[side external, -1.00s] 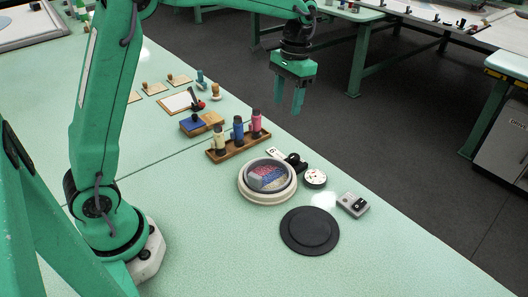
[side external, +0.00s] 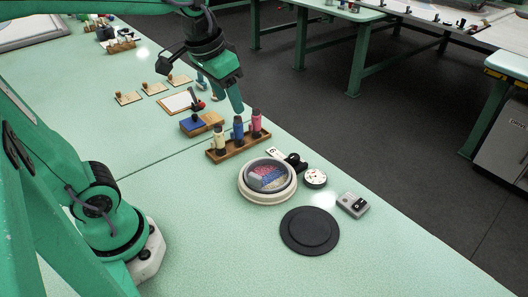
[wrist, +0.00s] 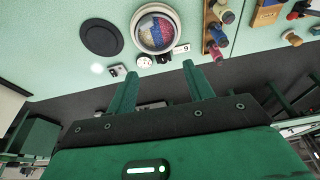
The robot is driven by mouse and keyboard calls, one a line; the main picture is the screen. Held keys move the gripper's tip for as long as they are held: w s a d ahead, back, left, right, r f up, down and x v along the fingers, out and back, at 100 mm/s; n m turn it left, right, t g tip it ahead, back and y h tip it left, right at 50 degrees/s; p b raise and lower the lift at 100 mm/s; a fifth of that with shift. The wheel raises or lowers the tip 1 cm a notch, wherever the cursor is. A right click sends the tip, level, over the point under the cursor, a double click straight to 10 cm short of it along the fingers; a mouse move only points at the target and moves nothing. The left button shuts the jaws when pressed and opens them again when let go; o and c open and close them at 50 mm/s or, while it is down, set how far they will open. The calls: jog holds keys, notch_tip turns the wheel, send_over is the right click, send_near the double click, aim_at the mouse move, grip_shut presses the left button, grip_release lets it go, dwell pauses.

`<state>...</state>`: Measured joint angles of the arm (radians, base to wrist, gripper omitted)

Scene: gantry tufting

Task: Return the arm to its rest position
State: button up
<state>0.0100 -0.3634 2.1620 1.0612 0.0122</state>
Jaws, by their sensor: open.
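My gripper (side external: 235,98) is in the air above the far edge of the green table, behind the wooden rack with the bottles in the side view. It is tilted and holds nothing. In the wrist view my gripper (wrist: 160,78) shows two green fingers spread apart with nothing between them. My arm reaches in from the upper left of the side view, and its upper part is cut off by the picture's edge.
A wooden rack (side external: 222,156) holds three bottles. Near it are a round dish (side external: 250,198) with coloured contents, a black disc (side external: 310,232), a dial (side external: 315,178) and a grey box (side external: 353,205). Stamps and pads lie farther back.

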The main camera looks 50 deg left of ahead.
jog(key=s+f+t, duration=0.2)
jog(key=s, duration=0.5)
jog(key=shift+s+a+f, duration=0.15)
jog(key=shift+s+f, duration=0.15)
jog(key=shift+f, duration=0.1)
